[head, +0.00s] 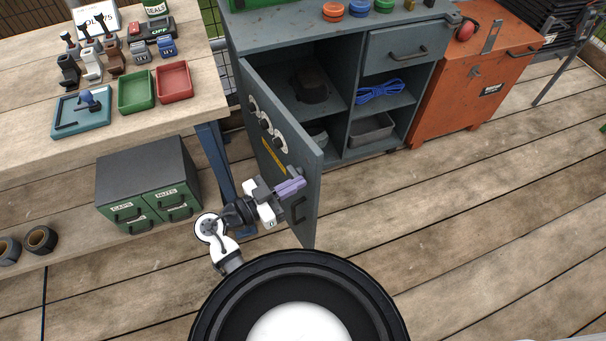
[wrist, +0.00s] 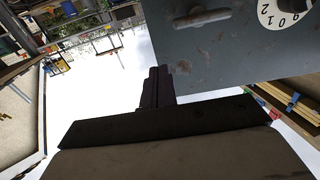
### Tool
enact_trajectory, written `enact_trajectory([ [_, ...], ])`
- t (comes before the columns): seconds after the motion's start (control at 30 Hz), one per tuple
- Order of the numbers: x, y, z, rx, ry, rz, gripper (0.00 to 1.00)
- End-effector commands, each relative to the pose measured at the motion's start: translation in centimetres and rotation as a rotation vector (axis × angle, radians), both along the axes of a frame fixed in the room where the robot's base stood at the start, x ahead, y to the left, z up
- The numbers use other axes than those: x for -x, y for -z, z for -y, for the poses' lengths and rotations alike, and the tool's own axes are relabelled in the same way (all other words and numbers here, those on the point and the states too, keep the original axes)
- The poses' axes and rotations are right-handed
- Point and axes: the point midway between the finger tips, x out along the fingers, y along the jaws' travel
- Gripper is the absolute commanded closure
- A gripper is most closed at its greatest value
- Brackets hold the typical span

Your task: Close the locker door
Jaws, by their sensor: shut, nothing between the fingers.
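The grey locker door (head: 283,149) stands wide open, swung out toward me from the left side of the grey locker (head: 352,40). My gripper (head: 291,187) is shut and empty, in front of the door's dial side, close to the handle. Contact with the door cannot be told. In the wrist view the door (wrist: 215,60) fills the upper right, with its handle (wrist: 202,18) and one dial visible, and the shut fingers (wrist: 158,85) lie beside its edge.
A wooden workbench (head: 30,85) with trays and tools stands left, with a green drawer cabinet (head: 150,185) on its lower shelf. Inside the locker are a dark round item, a blue cable (head: 380,91) and a grey bin. An orange cabinet (head: 465,80) stands right. The right floor is clear.

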Motion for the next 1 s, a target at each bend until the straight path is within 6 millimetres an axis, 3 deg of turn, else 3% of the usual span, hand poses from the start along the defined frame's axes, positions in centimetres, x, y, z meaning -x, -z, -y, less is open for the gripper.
enact_trajectory([
  [0.2,-1.1,-0.1,1.9,0.001,0.0,-0.001,1.0],
  [0.77,-1.5,0.1,2.5,0.0,-0.006,0.0,1.0],
  [1.0,-3.1,0.2,4.7,0.0,-0.047,0.001,1.0],
])
